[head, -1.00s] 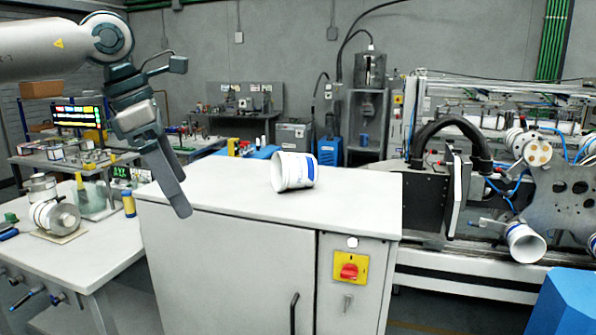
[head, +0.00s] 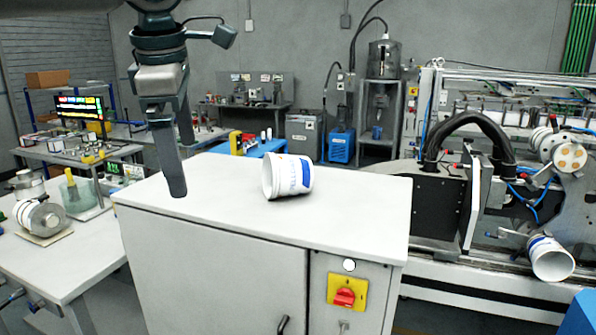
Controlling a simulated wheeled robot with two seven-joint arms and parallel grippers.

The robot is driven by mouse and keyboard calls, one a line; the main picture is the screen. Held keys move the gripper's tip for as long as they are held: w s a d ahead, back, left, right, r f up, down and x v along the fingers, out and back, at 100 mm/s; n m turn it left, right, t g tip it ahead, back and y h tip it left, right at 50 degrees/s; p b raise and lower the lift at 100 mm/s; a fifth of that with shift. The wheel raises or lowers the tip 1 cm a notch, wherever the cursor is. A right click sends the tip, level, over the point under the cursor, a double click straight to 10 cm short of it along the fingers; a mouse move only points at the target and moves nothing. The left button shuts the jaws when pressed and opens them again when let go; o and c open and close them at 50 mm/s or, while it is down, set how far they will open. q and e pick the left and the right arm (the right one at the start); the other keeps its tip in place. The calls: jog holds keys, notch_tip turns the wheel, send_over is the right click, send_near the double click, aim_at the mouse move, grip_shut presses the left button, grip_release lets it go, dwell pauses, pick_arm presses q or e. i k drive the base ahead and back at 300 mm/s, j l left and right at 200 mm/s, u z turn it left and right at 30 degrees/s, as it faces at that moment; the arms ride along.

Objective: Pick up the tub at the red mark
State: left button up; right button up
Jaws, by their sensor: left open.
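A white tub (head: 296,177) with blue print lies on its side, slightly tilted, on the white cabinet top (head: 350,205). Its open mouth faces left. I cannot make out a red mark beside it. My left gripper (head: 181,168) hangs fingers down over the left part of the cabinet top, left of the tub and apart from it. It is open and empty, seen nearly edge-on. A second white tub (head: 551,259) lies tipped at the machine on the right. My right gripper is not in view.
The cabinet front carries a red switch (head: 344,297) on a yellow plate and a dark handle (head: 283,325). A bench (head: 75,262) with a white roll-like part (head: 41,218) stands at left. The cabinet top around the tub is clear.

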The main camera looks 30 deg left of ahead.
aim_at(282, 175)
jog(key=i, duration=1)
